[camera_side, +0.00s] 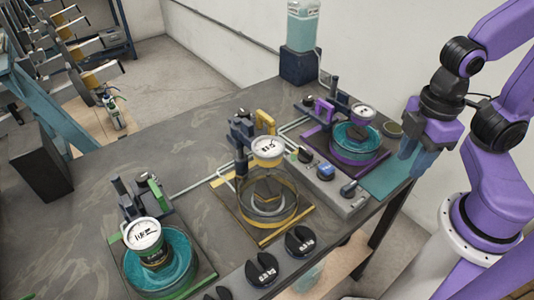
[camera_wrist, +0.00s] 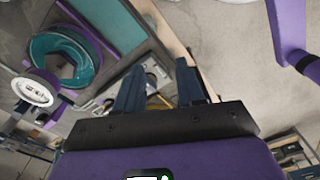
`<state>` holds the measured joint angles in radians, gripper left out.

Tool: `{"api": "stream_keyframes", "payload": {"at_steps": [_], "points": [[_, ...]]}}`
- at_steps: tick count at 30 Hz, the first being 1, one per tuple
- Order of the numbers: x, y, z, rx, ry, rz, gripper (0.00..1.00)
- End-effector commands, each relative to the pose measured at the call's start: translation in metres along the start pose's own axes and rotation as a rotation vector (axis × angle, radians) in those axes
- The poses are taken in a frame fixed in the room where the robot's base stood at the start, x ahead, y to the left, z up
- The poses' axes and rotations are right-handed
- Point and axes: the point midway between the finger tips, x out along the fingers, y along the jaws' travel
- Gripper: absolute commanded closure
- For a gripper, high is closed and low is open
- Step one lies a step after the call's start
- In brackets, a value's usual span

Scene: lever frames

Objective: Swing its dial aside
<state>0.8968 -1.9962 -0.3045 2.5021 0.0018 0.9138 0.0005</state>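Three lever frames stand in a row on the dark bench, each with a round white dial over a dish. The purple frame's dial (camera_side: 363,112) is over a teal dish (camera_side: 356,146); in the wrist view this dial (camera_wrist: 33,92) is at the left. The yellow frame's dial (camera_side: 268,149) is over a clear dish (camera_side: 268,207). The green frame's dial (camera_side: 142,234) is over a teal dish (camera_side: 160,268). My gripper (camera_side: 408,170) is to the right of the purple frame, apart from it. In the wrist view my gripper (camera_wrist: 160,88) has its fingers apart, with nothing between them.
Black slotted weights (camera_side: 299,241) lie along the bench's front edge. A grey control box (camera_side: 325,175) with knobs sits between the yellow and purple frames. A teal mat (camera_side: 387,178) lies under my gripper. A bottle on a dark block (camera_side: 300,66) stands behind.

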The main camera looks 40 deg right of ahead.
Motion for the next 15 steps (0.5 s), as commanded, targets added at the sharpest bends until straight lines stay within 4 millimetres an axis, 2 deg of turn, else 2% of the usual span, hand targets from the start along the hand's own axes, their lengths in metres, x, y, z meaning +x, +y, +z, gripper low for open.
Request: {"api": "stream_keyframes", "payload": {"at_steps": [5, 8, 15], "points": [[-0.003, 0.002, -0.005, 0.013, 0.001, 0.0, 0.6], [-0.012, 0.007, -0.024, 0.056, 0.0, 0.001, 0.6], [-0.058, 0.034, -0.106, 0.277, -0.004, 0.003, 0.6]]}}
